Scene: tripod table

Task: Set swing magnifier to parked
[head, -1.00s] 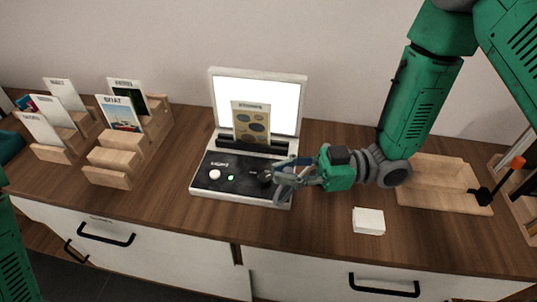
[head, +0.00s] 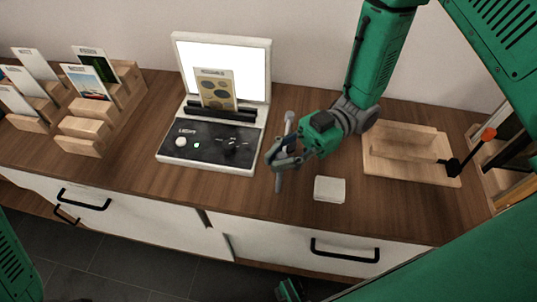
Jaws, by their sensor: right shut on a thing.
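No lens can be made out, so I cannot tell for certain which part is the swing magnifier. A black pivot with a slanted arm and orange tip (head: 471,152) stands at the right end of a wooden base. My right gripper (head: 281,153) is just right of the light box (head: 180,155), above the counter, apart from the orange-tipped arm. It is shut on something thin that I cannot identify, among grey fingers. The light box panel has a white knob (head: 181,142), a green lamp (head: 196,145) and a marked dial (head: 234,142).
The lit screen (head: 250,62) stands behind a card (head: 215,88). Stepped wooden card racks (head: 85,128) are at the left. A small white block (head: 329,189) lies right of my right gripper. The wooden base (head: 400,167) is further right. Drawer handles stick out in front.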

